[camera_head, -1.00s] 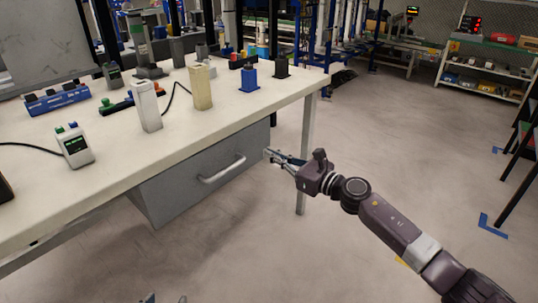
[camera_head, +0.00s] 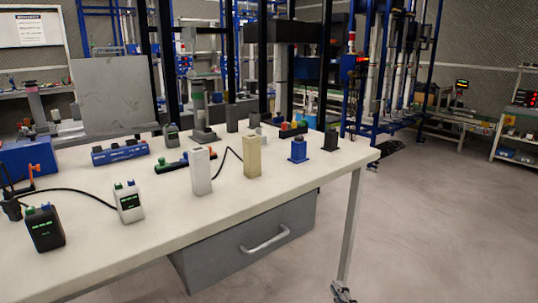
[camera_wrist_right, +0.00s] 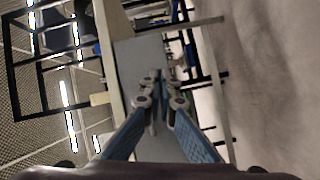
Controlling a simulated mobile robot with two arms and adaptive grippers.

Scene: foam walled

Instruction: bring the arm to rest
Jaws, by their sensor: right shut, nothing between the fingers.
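My right gripper (camera_head: 342,291) shows only as a small piece at the bottom edge of the head view, beside the front table leg. In the right wrist view its two blue-sided fingers (camera_wrist_right: 158,88) come together at the tips, shut with nothing between them. Behind them lies the grey drawer under the table. My left gripper is in neither view.
A white workbench (camera_head: 270,205) holds a white block (camera_head: 201,172), a beige block (camera_head: 252,156), a blue block (camera_head: 298,150) and meters. Its grey drawer (camera_head: 245,243) is closed. Open floor (camera_head: 440,235) lies to the right.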

